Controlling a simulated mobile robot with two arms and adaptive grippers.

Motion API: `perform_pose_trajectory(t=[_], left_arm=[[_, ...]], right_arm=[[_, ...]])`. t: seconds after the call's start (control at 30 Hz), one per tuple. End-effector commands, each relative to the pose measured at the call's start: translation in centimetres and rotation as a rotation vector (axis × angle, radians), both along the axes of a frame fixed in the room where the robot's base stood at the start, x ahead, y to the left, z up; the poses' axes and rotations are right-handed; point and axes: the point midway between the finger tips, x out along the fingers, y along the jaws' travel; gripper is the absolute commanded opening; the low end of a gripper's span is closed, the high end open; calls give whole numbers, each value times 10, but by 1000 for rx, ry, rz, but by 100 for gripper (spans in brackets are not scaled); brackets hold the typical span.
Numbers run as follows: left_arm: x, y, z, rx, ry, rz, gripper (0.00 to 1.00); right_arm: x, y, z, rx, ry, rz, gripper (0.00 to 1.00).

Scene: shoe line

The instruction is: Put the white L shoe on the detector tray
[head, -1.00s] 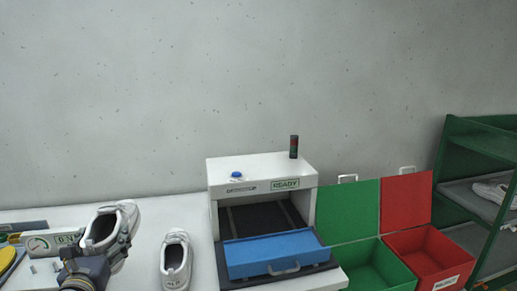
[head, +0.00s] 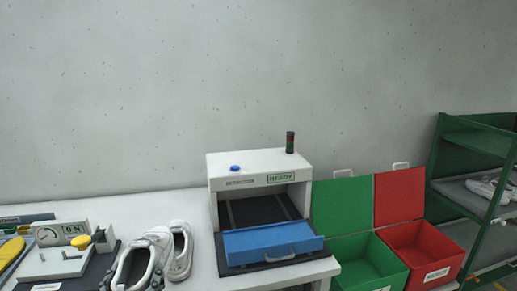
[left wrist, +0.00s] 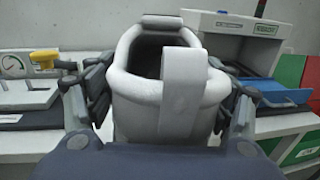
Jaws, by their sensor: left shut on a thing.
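My left gripper (head: 132,280) is shut on a white shoe (head: 136,262) at the bottom left of the head view. In the left wrist view the shoe (left wrist: 180,105) fills the middle, heel and pull tab towards the camera, with a finger along each side. I cannot read an L on it. A second white shoe (head: 181,255) stands on the table just right of it and is partly hidden by it. The blue detector tray (head: 270,243) is pulled out of the white detector (head: 258,165) to the right and is empty. My right gripper is not in view.
Right of the detector are an open green box (head: 367,268) and an open red box (head: 422,254). A green rack (head: 445,150) with shoes stands at far right.

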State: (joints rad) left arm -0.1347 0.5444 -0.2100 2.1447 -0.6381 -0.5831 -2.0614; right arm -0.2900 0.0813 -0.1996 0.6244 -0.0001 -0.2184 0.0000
Motion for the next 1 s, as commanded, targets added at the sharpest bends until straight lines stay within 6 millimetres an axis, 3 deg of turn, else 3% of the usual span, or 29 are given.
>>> perform_pose_trajectory(t=[0.2, 0.47, 1.0], left_arm=[[-53, -55, -8, -6, 0, -52, 40], [-101, -91, 2, -5, -1, -66, 40], [-100, -91, -80, 1, -3, -66, 40]], right_arm=[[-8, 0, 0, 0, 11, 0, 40], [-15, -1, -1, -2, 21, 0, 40], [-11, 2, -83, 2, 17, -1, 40]])
